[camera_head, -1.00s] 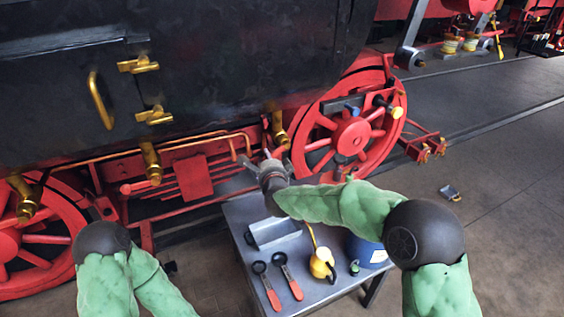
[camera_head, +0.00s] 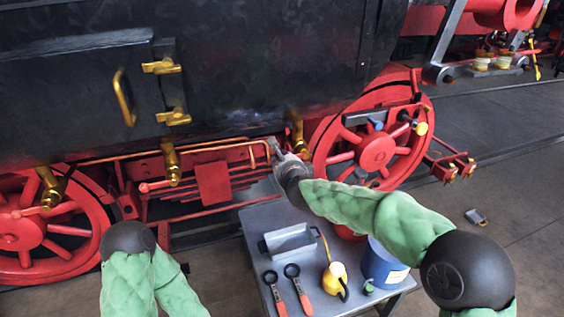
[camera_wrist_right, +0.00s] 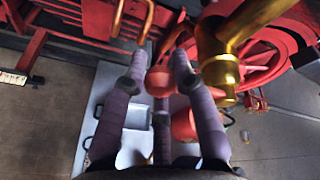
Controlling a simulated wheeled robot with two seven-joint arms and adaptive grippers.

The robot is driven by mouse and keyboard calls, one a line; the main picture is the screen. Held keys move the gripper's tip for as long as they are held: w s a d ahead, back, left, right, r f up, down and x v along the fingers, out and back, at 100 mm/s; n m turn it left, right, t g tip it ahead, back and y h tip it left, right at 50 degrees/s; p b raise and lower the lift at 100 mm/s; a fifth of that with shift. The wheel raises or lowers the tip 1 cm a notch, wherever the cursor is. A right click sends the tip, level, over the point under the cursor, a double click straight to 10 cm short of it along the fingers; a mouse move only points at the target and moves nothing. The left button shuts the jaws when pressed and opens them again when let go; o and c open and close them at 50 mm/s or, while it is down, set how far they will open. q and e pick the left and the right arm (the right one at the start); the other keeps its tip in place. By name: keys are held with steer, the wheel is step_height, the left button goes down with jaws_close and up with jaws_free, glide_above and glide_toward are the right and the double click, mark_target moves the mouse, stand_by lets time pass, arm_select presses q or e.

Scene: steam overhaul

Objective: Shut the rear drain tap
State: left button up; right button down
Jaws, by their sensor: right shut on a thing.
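Several brass drain taps hang under the black locomotive side. The one by the right-hand red wheel is the rear tap (camera_head: 296,130); its brass body also shows in the right wrist view (camera_wrist_right: 221,68). My right gripper (camera_head: 280,152) is beside and just below it. In the right wrist view, my right gripper (camera_wrist_right: 160,64) has its fingers closed around the red ball knob (camera_wrist_right: 160,82) of a lever beside the tap body. Most of the lever is hidden by the fingers. My left gripper is out of view; only my left arm shows.
A grey table (camera_head: 255,222) stands below, with a metal tray (camera_head: 289,243), two red-handled tools (camera_head: 289,291), a yellow oil can (camera_head: 335,279) and a blue container (camera_head: 383,264). The red wheel (camera_head: 376,152) and copper pipes (camera_head: 215,146) are close to my right gripper.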

steer(key=shift+d+r, duration=0.1)
steer(key=c, duration=1)
jaws_free()
steer(key=v, duration=1.1)
steer(key=shift+s+r, duration=0.1)
steer(key=shift+s, duration=0.3)
